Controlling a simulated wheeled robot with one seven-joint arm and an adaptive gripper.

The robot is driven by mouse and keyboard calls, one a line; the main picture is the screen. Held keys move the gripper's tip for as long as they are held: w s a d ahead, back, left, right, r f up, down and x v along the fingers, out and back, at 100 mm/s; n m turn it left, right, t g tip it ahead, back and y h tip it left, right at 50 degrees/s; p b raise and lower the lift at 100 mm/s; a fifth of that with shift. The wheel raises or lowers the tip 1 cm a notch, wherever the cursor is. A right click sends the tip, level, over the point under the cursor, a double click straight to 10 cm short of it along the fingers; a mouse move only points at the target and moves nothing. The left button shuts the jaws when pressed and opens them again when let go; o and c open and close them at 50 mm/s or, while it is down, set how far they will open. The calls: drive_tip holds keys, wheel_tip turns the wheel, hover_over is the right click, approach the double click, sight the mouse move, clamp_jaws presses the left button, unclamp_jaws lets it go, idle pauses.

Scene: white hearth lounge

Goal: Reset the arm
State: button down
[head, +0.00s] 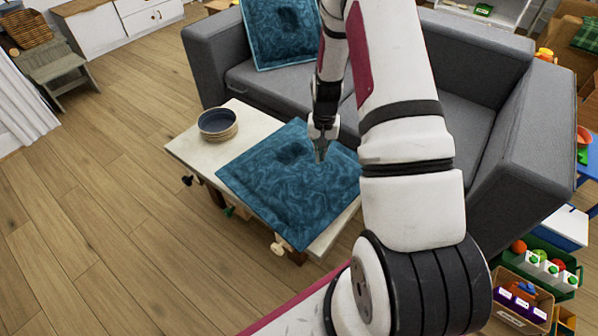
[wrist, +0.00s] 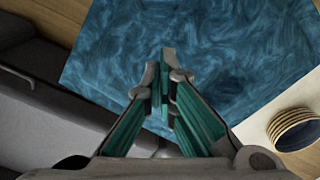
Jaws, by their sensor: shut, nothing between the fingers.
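My gripper (head: 319,151) hangs from my raised arm above a blue cushion (head: 265,195) that lies on a low pale table (head: 187,150). In the wrist view my gripper (wrist: 164,85) has its fingertips together with nothing between them, and the blue cushion (wrist: 220,45) fills the area beyond them. I cannot tell the exact gap between the fingertips and the cushion. My arm hides the table's right part and some of the sofa.
A grey sofa (head: 520,120) stands behind and right of the table, with another blue cushion (head: 283,30) on it. A stack of bowls (head: 217,124) stands on the table's left; it also shows in the wrist view (wrist: 292,130). Wooden floor (head: 90,200) is clear at left.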

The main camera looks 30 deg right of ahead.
idle(0.4)
drive_tip(key=s+a+r+n+t+p, duration=0.15)
drive_tip(key=a+r, duration=0.25)
drive_tip(key=r, duration=0.7)
drive_tip(key=s+a+r+n+p, duration=0.15)
drive_tip(key=a+r, duration=0.25)
drive_tip(key=r, duration=0.6)
drive_tip(key=s+a+r+n+t+p, duration=0.1)
drive_tip(key=s+a+r+p, duration=0.2)
drive_tip(key=r, duration=0.8)
drive_tip(key=s+a+r+n+p, duration=0.1)
drive_tip(key=s+a+r, duration=0.2)
drive_tip(key=s+r, duration=0.2)
drive_tip(key=s+a+r+n+t+p, duration=0.1)
drive_tip(key=s+a+r, duration=0.3)
drive_tip(key=s, duration=0.6)
drive_tip(key=s+a+r+n+p, duration=0.2)
drive_tip(key=s+a+r, duration=0.1)
drive_tip(key=s+r, duration=0.4)
drive_tip(key=shift+s+a+r+t+p, duration=0.25)
drive_tip(key=shift+s+a+t+p, duration=0.1)
drive_tip(key=shift+s, duration=0.15)
